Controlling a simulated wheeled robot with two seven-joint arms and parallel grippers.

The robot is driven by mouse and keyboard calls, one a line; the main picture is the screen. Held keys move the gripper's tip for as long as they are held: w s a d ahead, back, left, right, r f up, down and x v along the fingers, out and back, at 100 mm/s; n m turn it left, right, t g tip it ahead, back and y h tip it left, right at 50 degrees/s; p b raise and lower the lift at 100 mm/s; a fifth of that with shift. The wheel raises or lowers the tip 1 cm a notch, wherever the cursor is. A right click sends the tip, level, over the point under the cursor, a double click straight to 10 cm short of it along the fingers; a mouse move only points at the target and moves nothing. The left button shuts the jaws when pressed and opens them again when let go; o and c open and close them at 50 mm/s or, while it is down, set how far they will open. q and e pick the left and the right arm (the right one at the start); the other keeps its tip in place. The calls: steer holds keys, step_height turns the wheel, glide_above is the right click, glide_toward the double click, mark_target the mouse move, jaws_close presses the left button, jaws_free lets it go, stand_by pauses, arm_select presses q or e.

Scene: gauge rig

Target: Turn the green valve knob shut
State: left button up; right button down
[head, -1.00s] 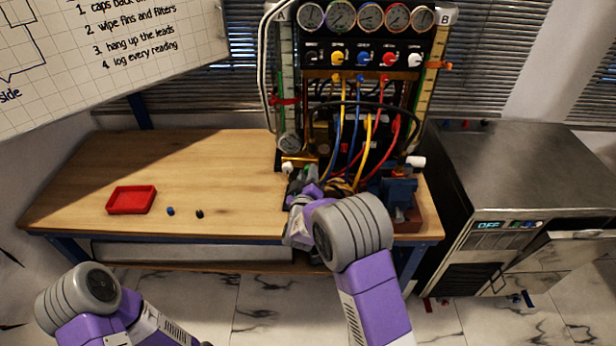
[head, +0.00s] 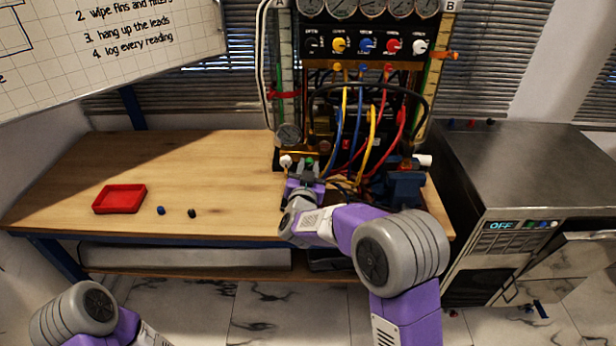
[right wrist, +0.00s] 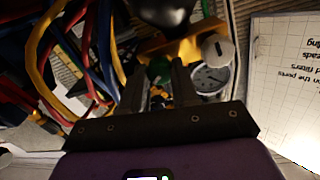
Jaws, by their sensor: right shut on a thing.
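The green valve knob (head: 309,161) is low on the left front of the gauge rig, and only a small part of it shows past my fingers. My right gripper (head: 304,168) is at the knob, with its fingers pointing away toward the rig. In the right wrist view the green knob (right wrist: 158,69) sits between the two fingertips (right wrist: 160,74), and the gripper is shut on it. The knob's turn angle is too small and dark to tell. My left gripper is out of view; only part of the left arm shows.
A white knob (head: 286,162) is close on the left of my right gripper. Colored hoses (head: 362,140) hang just right of it, and a blue vise (head: 404,187) stands farther right. A red tray (head: 120,198) and two small caps lie on the left bench; the bench middle is clear.

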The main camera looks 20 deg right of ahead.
steer(key=m+b, duration=0.2)
steer(key=m, duration=0.1)
steer(key=shift+f+m, duration=0.2)
steer(key=shift+m, duration=0.1)
steer(key=shift+r+m+b, duration=0.1)
steer(key=shift+m+b, duration=0.6)
steer(key=shift+m, duration=0.9)
steer(key=c, duration=0.8)
jaws_free()
steer(key=shift+c, duration=0.2)
steer(key=p+v, duration=0.1)
steer(key=v, duration=0.6)
steer(key=shift+s, duration=0.3)
steer(key=shift+a, duration=0.1)
